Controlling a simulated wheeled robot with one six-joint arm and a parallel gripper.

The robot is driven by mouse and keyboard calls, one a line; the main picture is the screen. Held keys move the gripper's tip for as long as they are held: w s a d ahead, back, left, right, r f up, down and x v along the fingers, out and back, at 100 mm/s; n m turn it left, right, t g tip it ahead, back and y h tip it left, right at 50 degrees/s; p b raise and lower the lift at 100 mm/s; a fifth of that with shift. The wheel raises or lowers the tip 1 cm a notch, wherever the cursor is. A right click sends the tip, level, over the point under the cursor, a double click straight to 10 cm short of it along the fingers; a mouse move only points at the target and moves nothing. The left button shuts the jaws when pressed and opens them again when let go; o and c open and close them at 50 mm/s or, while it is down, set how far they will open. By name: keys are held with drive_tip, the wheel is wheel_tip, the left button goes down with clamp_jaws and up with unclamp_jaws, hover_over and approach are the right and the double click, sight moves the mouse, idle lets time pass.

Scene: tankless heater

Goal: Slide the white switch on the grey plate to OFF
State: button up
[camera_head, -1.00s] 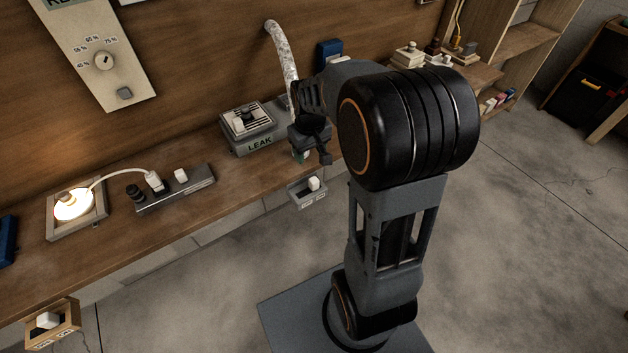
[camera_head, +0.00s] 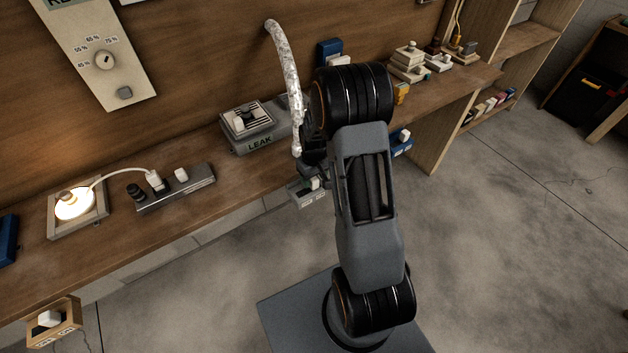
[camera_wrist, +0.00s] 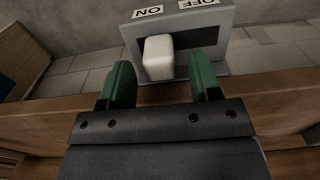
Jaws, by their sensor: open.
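The grey plate (camera_wrist: 220,22) is at the top of the wrist view, with an ON label on the left and an OFF label on the right, both upside down. Its white switch (camera_wrist: 158,58) sits toward the ON side. My gripper (camera_wrist: 160,64) is open, its two green fingers on either side of the switch. The gap is wider at the right finger; I cannot tell if either touches. In the head view the plate (camera_head: 313,200) is at the bench's front edge, its switch (camera_head: 314,184) partly hidden by my gripper.
The wooden bench (camera_head: 235,180) runs behind the plate. A grey LEAK box (camera_head: 260,142) and a speckled hose (camera_head: 285,65) are close by my arm. A power strip (camera_head: 195,190) and a lit lamp (camera_head: 74,204) stand to the left.

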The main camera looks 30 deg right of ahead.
drive_tip(key=shift+f, duration=1.1)
clamp_jaws()
